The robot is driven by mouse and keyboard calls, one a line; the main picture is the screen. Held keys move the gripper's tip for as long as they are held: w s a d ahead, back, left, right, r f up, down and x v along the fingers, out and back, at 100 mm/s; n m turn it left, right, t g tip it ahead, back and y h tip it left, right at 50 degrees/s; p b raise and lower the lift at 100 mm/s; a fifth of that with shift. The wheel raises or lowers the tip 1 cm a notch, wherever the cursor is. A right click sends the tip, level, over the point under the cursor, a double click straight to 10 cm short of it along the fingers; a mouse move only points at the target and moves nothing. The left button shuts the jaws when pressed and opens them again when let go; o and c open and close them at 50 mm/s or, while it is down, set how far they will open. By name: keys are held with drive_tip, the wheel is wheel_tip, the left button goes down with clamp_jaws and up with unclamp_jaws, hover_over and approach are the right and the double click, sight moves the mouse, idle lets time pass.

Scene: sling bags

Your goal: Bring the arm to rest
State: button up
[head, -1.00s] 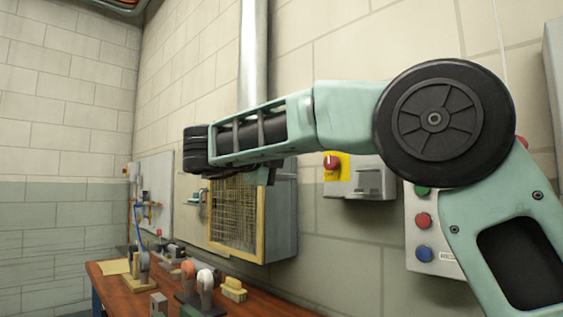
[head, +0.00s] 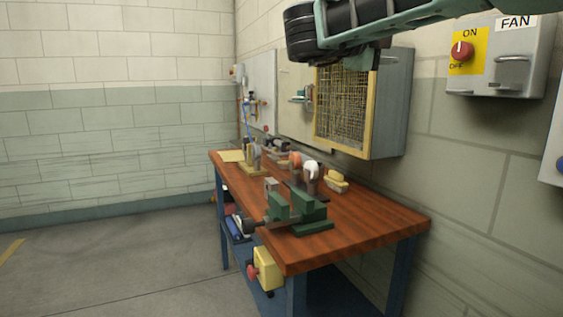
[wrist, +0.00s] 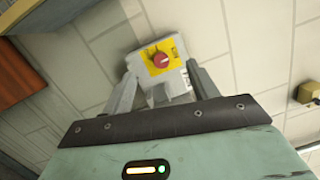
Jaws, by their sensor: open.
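My gripper (wrist: 162,84) shows in the wrist view with its two grey fingers spread apart and nothing held between them. Beyond the fingers, the fan switch box (wrist: 157,66) with a yellow plate and red knob is on the wall. How far the fingers are from it I cannot tell. In the head view my arm crosses the top edge, in front of the wall and above the mesh-fronted cabinet. The fingers cannot be made out there.
A wooden workbench (head: 365,225) stands along the wall, with a green vise (head: 297,212) and several small tools on it. A yellow-framed mesh cabinet (head: 345,112) and the fan switch box (head: 510,62) are on the wall. The floor (head: 120,265) at left is clear.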

drive_tip(key=w+a+f+n+t+y+p, duration=0.25)
drive_tip(key=a+n+t+y, duration=0.75)
drive_tip(key=a+n+y, duration=0.65)
drive_tip(key=s+a+f+n+g+y+p, duration=0.2)
drive_tip(key=s+a+f+n+g+y, duration=0.15)
drive_tip(key=s+f+n+g, duration=0.3)
drive_tip(key=s+a+f+n+g+y+p, duration=0.1)
drive_tip(key=s+a+f+n+g+y, duration=0.2)
drive_tip(key=s+a+f+n, duration=0.4)
drive_tip(key=s+d+f+n+g+h+p, duration=0.1)
drive_tip(key=s+d+f+n+g+h, duration=0.1)
drive_tip(key=s+d+f, duration=0.3)
drive_tip(key=s+d+f+n+g+h+p, duration=0.1)
drive_tip(key=s+d+f+n+g, duration=0.3)
drive_tip(key=s, duration=0.7)
drive_tip(key=s+d+f+n+g+h, duration=0.3)
drive_tip(key=s+d+f+g, duration=0.1)
drive_tip(key=s+d+f, duration=0.3)
drive_tip(key=shift+s+d+f+n+p, duration=0.2)
drive_tip(key=shift+s+f+n+p, duration=0.15)
drive_tip(key=shift+s+f, duration=0.45)
